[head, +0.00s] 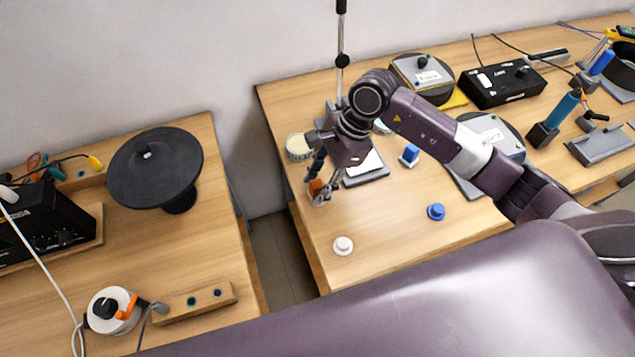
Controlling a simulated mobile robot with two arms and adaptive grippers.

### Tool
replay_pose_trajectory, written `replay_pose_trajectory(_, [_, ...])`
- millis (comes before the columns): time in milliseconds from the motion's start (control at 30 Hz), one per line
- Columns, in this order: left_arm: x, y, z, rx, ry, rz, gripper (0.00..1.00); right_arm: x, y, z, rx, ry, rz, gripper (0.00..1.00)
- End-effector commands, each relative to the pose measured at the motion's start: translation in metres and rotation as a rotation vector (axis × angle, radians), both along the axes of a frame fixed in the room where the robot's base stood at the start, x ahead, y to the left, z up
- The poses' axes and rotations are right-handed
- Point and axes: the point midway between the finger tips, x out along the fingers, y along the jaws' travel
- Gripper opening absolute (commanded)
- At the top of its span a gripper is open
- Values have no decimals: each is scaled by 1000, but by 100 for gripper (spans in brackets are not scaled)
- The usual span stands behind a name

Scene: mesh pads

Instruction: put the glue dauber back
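My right gripper (317,190) points down over the left part of the right-hand table, near its left edge. A small orange piece (315,187) shows between its fingers. It may be part of the glue dauber, but it is too small and too covered to be sure. Whether the fingers press on it or only stand around it cannot be told. An open round tub with a cream-coloured top (298,147), perhaps the glue pot, stands just behind and left of the gripper. My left gripper is not in view.
A white knob (343,245) and a blue knob (436,211) lie on the right table (385,235). A grey pad with a white sheet (366,168) is beside the gripper. A gap separates the left table (215,235), which holds a black dish (155,170).

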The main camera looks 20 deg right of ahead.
Motion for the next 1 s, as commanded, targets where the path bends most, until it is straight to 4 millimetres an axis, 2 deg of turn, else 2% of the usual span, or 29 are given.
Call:
replay_pose_trajectory(33, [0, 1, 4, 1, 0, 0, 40, 0, 0, 5, 0, -1, 0, 38])
replay_pose_trajectory(167, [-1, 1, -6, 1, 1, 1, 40, 2, -10, 21, -1, -6, -1, 38])
replay_pose_trajectory(400, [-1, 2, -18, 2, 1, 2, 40, 3, -30, 70, -2, -6, -1, 38])
replay_pose_trajectory(600, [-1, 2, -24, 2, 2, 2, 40, 3, -42, 101, 0, -3, 0, 38])
replay_pose_trajectory(767, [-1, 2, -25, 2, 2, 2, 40, 2, -46, 111, 0, -1, 0, 38])
replay_pose_trajectory(1000, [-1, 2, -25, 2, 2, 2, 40, 2, -47, 113, 0, 0, 0, 38])
